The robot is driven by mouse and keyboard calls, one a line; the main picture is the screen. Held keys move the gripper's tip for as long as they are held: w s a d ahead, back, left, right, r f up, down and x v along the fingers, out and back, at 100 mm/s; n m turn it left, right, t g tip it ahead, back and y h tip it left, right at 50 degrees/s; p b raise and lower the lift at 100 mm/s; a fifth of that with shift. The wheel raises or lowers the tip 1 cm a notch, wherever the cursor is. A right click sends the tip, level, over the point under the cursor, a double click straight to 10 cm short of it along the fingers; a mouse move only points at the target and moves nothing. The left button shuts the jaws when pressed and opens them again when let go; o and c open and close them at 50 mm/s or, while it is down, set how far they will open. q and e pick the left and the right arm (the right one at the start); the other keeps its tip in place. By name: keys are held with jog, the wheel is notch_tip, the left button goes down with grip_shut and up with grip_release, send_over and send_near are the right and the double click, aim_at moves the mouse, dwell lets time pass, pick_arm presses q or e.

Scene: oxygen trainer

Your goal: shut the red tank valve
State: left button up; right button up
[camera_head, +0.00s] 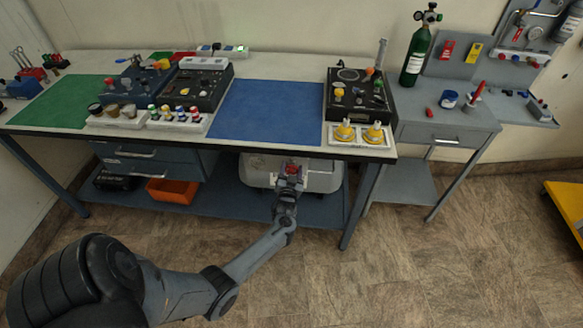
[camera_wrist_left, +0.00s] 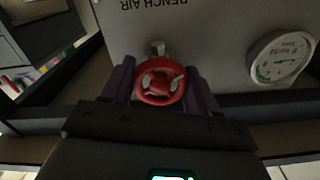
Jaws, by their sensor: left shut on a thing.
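The red tank valve (camera_head: 292,168) is a small red handwheel on the front of a pale grey tank (camera_head: 328,178) under the bench. In the left wrist view the red valve (camera_wrist_left: 160,82) sits between the two dark fingers of my left gripper (camera_wrist_left: 161,84). The tank (camera_wrist_left: 205,40) there bears the upside-down words "BENCH AIR". My left gripper also shows in the head view (camera_head: 291,178), reaching under the bench edge, shut on the handwheel. My right gripper is in neither view.
A round pressure gauge (camera_wrist_left: 281,56) is on the tank beside the valve. The bench top (camera_head: 222,128) overhangs the tank. A lower shelf (camera_head: 238,198) holds an orange bin (camera_head: 171,190) to the left. The floor in front is clear.

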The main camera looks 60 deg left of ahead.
pick_arm(q)
jog(key=m+p, duration=0.1)
jog(key=m, duration=0.1)
jog(key=r+m, duration=0.1)
jog(key=m, duration=0.2)
jog(key=shift+w+m+p, duration=0.15)
jog(key=shift+m+p, duration=0.15)
jog(key=shift+p, duration=0.05)
jog(key=m+p, duration=0.1)
jog(key=m, duration=0.5)
jog(key=shift+f, duration=0.1)
jog(key=m+p, duration=0.1)
jog(key=m, duration=0.5)
jog(key=shift+f+m, duration=0.15)
jog(key=shift+m, duration=0.15)
jog(key=m, duration=0.4)
jog(key=shift+f, duration=0.15)
jog(key=shift+f+m+p, duration=0.1)
jog(key=shift+m+p, duration=0.2)
jog(key=shift+m, duration=0.5)
jog(key=shift+f, duration=0.1)
